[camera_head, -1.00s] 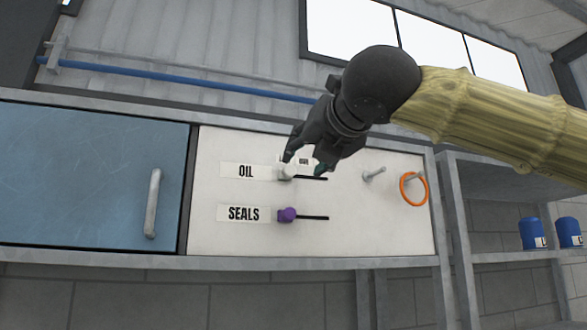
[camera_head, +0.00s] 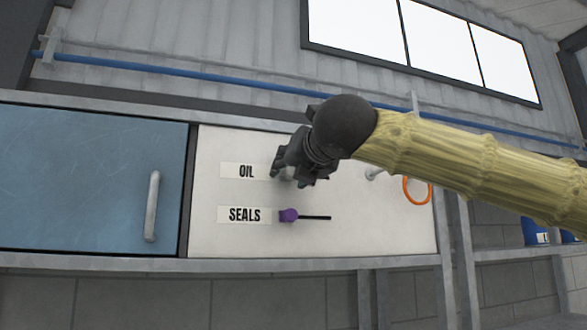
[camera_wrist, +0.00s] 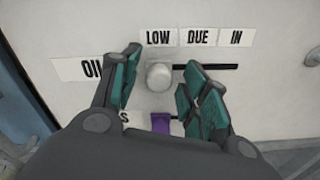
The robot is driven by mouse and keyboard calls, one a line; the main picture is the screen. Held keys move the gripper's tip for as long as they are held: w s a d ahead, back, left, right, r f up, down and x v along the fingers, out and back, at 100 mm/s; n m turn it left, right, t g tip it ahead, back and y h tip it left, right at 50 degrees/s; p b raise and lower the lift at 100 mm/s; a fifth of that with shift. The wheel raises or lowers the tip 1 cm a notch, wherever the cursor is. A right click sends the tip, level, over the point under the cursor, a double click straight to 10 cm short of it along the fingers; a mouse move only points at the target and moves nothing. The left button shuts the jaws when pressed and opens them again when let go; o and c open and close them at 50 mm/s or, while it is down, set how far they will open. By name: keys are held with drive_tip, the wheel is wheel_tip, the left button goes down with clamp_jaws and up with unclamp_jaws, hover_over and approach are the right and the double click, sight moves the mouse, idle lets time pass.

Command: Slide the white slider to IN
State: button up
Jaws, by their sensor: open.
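The white slider (camera_wrist: 159,76) is a round knob at the left end of a dark horizontal slot (camera_wrist: 205,67) in the OIL row. It sits below the LOW label (camera_wrist: 158,37); the DUE label (camera_wrist: 198,37) and the IN label (camera_wrist: 236,37) lie further right. My gripper (camera_wrist: 157,80) is open, with one teal-padded finger on each side of the knob. I cannot tell if either finger touches it. In the head view my gripper (camera_head: 284,178) covers most of the white slider and its slot, just right of the OIL label (camera_head: 245,171).
A purple slider (camera_head: 288,215) sits at the left end of the SEALS slot, below my gripper. An orange ring (camera_head: 416,192) hangs right of the sliders, partly behind my arm. A blue door with a grey handle (camera_head: 152,206) is to the left.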

clamp_jaws()
drive_tip(key=w+d+b, duration=0.1)
drive_tip(key=w+d, duration=0.2)
drive_tip(key=d, duration=0.6)
drive_tip(key=shift+b, duration=0.35)
drive_tip(key=shift+c, duration=0.7)
unclamp_jaws()
drive_tip(key=shift+o, duration=0.7)
drive_tip(key=shift+d, duration=0.2)
drive_tip(key=v, duration=1.2)
